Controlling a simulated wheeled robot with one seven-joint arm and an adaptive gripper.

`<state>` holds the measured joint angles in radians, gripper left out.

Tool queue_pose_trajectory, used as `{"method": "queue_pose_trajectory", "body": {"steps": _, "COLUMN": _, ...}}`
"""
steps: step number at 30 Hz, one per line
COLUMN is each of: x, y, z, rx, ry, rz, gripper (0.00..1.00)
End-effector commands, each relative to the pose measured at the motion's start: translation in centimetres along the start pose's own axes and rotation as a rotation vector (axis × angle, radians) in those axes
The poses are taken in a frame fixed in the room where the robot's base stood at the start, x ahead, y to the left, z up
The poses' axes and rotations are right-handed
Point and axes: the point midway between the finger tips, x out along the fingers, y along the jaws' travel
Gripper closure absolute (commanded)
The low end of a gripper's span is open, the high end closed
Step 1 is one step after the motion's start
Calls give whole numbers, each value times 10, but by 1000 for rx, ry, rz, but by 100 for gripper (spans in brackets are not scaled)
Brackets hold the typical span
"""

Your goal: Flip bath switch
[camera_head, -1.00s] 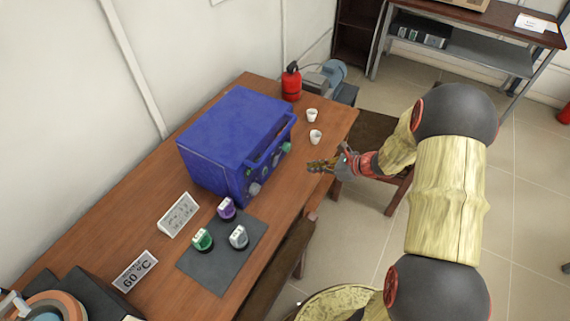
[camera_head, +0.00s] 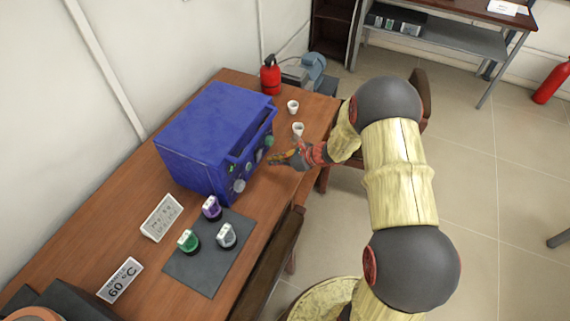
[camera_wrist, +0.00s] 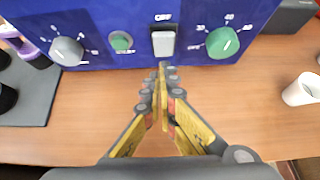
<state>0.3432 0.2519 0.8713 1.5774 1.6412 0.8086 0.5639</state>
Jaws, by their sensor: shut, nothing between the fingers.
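The blue bath unit (camera_head: 208,128) stands on the wooden table, with its control panel facing my arm. In the wrist view its panel (camera_wrist: 90,20) fills the top. A light grey rocker switch (camera_wrist: 163,42) sits mid-panel below a small label. A grey knob (camera_wrist: 67,50) and a small green round part (camera_wrist: 121,41) are to its left, and a large green knob (camera_wrist: 223,43) is to its right. My gripper (camera_wrist: 164,68) is shut and empty, its tips just below the switch in the picture; I cannot tell if they touch. In the head view my gripper (camera_head: 273,161) is close to the panel.
Two white cups (camera_head: 298,129) (camera_head: 293,107) and a red extinguisher (camera_head: 270,75) stand beyond the unit. A dark mat (camera_head: 207,279) holds purple, green and grey-topped items. A "60 °C" sign (camera_head: 120,280) stands left. Bare table lies in front of the panel.

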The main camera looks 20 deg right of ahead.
Motion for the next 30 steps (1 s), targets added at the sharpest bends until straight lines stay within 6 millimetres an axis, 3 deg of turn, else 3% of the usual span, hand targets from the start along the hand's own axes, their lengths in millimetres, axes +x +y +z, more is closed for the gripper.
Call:
{"method": "queue_pose_trajectory", "body": {"steps": 6, "x": 14, "y": 0, "z": 16, "rx": -2, "ry": -1, "rz": 0, "gripper": 100}}
{"method": "queue_pose_trajectory", "body": {"steps": 20, "x": 16, "y": 0, "z": 20, "rx": 0, "ry": 2, "rz": 0, "gripper": 100}}
{"method": "queue_pose_trajectory", "body": {"steps": 28, "x": 17, "y": 0, "z": 34, "rx": -3, "ry": 95, "rz": 3, "gripper": 100}}
{"method": "queue_pose_trajectory", "body": {"steps": 30, "x": 19, "y": 0, "z": 28, "rx": 0, "ry": 95, "rz": 1, "gripper": 100}}
